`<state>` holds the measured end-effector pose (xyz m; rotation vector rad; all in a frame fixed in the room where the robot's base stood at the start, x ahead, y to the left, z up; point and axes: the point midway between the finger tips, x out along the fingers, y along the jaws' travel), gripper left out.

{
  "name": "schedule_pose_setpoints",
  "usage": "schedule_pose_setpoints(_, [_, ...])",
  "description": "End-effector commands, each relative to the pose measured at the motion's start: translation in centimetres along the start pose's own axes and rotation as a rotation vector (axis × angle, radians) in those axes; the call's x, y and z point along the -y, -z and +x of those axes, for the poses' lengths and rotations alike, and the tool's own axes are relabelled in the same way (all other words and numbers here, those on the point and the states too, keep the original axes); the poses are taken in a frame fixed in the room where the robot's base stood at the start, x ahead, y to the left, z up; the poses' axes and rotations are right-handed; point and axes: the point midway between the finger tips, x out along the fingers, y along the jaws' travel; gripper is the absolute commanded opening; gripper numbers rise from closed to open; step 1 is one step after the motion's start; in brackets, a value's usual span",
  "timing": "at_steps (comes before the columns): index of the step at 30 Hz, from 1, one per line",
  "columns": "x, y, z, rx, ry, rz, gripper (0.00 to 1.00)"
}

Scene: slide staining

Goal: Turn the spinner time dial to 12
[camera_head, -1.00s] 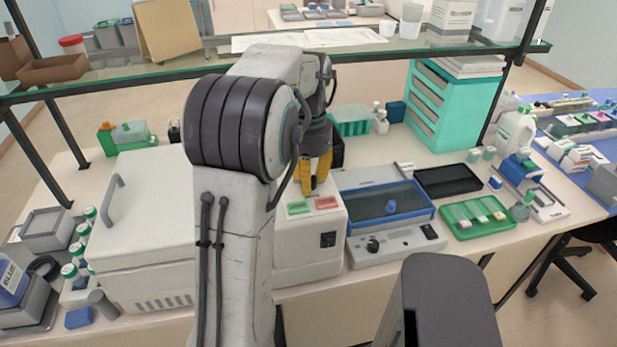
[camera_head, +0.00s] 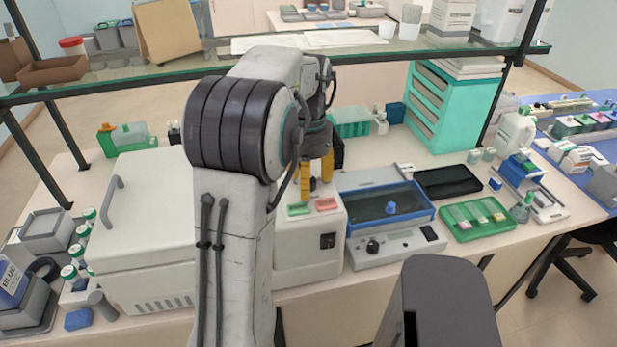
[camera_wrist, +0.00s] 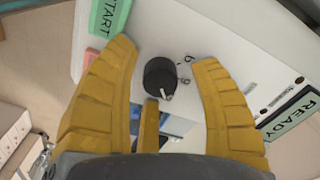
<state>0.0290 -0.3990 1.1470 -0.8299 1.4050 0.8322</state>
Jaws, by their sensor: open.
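The spinner (camera_head: 312,245) is a white box right of my arm in the head view, with a green and a red button on top. Its black round time dial (camera_wrist: 158,76) shows in the wrist view, with a pale pointer mark at its lower right edge. Printed digits, apparently 6 and 9, stand to the right of it. My gripper (camera_wrist: 164,54) is open, its yellow fingers on either side of the dial with gaps between. In the head view my gripper (camera_head: 316,178) is above the spinner's top; the dial is hidden there.
The green START label (camera_wrist: 109,17) and a READY display (camera_wrist: 291,114) flank the dial. A grey device with a blue-rimmed basin (camera_head: 388,207) stands close right of the spinner. A large white lidded box (camera_head: 150,225) is left. A glass shelf (camera_head: 380,52) runs above the bench.

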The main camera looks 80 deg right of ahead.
Motion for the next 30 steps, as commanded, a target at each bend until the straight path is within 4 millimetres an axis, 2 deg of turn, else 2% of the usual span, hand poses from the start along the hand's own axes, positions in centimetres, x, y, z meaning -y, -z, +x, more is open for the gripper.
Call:
schedule_pose_setpoints(5, [0.0,0.1,-0.9,-0.003,0.002,0.000,0.57])
schedule_pose_setpoints(8, [0.1,0.1,-2.2,-0.004,0.002,0.000,0.57])
schedule_pose_setpoints(15, [0.0,0.1,-6.3,-0.006,0.002,0.000,0.57])
schedule_pose_setpoints(21, [0.0,0.1,-9.1,-0.003,0.001,0.000,0.57])
schedule_pose_setpoints(30, [0.0,0.1,-11.4,-0.001,0.000,0.000,0.57])
